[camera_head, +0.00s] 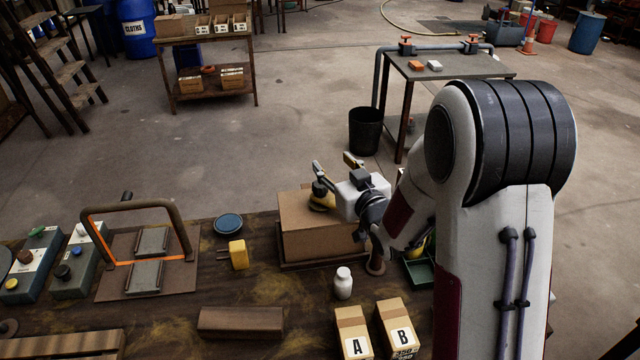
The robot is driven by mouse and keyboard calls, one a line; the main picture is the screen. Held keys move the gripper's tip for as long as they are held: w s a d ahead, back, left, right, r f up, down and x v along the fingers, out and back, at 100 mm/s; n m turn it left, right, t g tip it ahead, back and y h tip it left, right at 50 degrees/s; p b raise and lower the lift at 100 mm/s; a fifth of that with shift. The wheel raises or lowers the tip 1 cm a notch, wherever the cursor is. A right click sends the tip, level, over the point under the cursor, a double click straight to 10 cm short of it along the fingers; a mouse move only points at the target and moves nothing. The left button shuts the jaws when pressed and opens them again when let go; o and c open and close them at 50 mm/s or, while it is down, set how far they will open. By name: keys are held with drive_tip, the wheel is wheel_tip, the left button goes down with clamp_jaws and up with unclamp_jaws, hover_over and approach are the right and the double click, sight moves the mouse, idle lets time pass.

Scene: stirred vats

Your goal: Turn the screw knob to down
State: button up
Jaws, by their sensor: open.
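Two control boxes stand at the left end of the table. The left box (33,262) has a green knob (37,231) and a yellow knob (12,284). The right box (80,260) has a blue knob (76,251), a black knob (62,272) and a small yellow part at its far end. Their labels are too small to read, so I cannot tell which is the screw knob or how it is set. My gripper (336,165) is open above a cardboard box (310,235), far to the right of the control boxes. A yellow object (322,198) shows under its fingers, partly hidden.
An orange-and-brown arched frame (135,215) stands on a plate between the control boxes and my gripper. A blue disc (228,224), yellow block (238,254), white bottle (343,283), brown bar (240,322) and cartons A (353,332) and B (397,328) also occupy the table.

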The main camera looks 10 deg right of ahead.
sight(324, 189)
drive_tip(key=shift+w+a+f+t+y, duration=0.15)
drive_tip(key=shift+a+f+t+y, duration=0.1)
drive_tip(key=shift+f, duration=0.2)
drive_tip(key=shift+w+a+f+t+y, duration=0.1)
drive_tip(key=shift+w+f+t+y, duration=0.15)
drive_tip(key=shift+f, duration=0.2)
drive_tip(key=shift+w+a+f+t+y, duration=0.1)
drive_tip(key=shift+a+f+t+y, duration=0.15)
drive_tip(key=shift+f, duration=0.2)
drive_tip(key=shift+f, duration=0.1)
drive_tip(key=shift+f, duration=3.5)
drive_tip(key=shift+x, duration=2.5)
drive_tip(key=shift+r, duration=0.1)
drive_tip(key=c, duration=1.1)
